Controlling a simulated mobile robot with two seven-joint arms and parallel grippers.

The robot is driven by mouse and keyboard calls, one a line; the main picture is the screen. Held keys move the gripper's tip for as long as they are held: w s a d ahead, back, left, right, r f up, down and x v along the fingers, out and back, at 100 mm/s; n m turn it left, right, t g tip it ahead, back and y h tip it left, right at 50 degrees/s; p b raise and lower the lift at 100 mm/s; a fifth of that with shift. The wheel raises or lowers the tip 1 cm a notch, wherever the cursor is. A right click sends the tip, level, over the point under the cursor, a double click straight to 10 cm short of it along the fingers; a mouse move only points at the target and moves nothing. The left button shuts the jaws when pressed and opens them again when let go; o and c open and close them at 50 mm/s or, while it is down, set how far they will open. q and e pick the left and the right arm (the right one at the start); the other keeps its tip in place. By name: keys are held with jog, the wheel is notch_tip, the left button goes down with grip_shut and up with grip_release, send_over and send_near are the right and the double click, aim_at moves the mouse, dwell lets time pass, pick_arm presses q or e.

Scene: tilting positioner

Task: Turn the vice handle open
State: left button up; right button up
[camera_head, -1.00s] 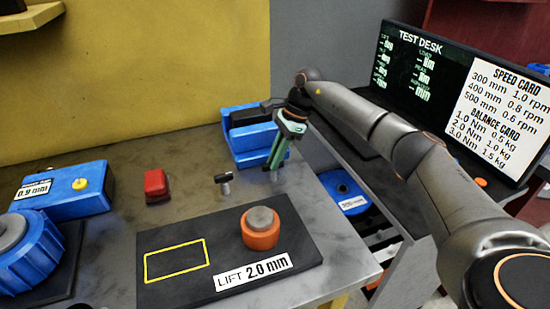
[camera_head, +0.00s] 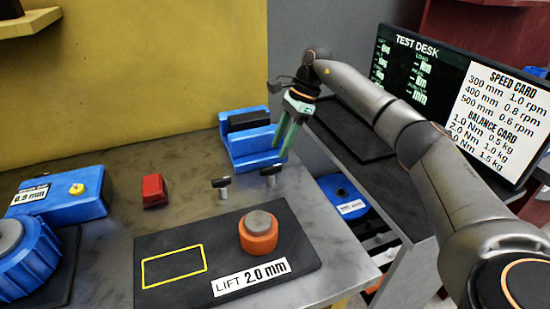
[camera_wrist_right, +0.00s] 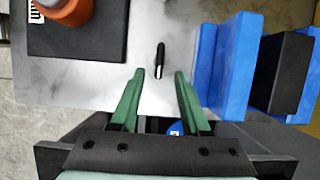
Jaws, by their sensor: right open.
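The blue vice (camera_head: 255,157) with dark jaw blocks stands at the back of the bench; part of it shows at the right of the right wrist view (camera_wrist_right: 232,62). Two small black-topped T-shaped pieces stand in front of it, one nearer the middle (camera_head: 221,183) and one to its right (camera_head: 270,172). I cannot tell which is the vice handle. One black handle (camera_wrist_right: 160,58) shows in the wrist view, just beyond and between my fingertips. My right gripper (camera_head: 284,138) is open and empty, with green fingers pointing down beside the vice's right side. My left gripper is out of view.
A dark plate (camera_head: 210,285) with an orange-and-grey knob (camera_head: 258,232) lies at the bench front. A red block (camera_head: 154,190) and blue devices (camera_head: 62,197) stand to the left. A test desk screen (camera_head: 440,95) is on the right.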

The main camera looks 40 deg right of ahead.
jog(key=v, duration=0.6)
jog(key=shift+r, duration=0.3)
jog(key=shift+d, duration=0.1)
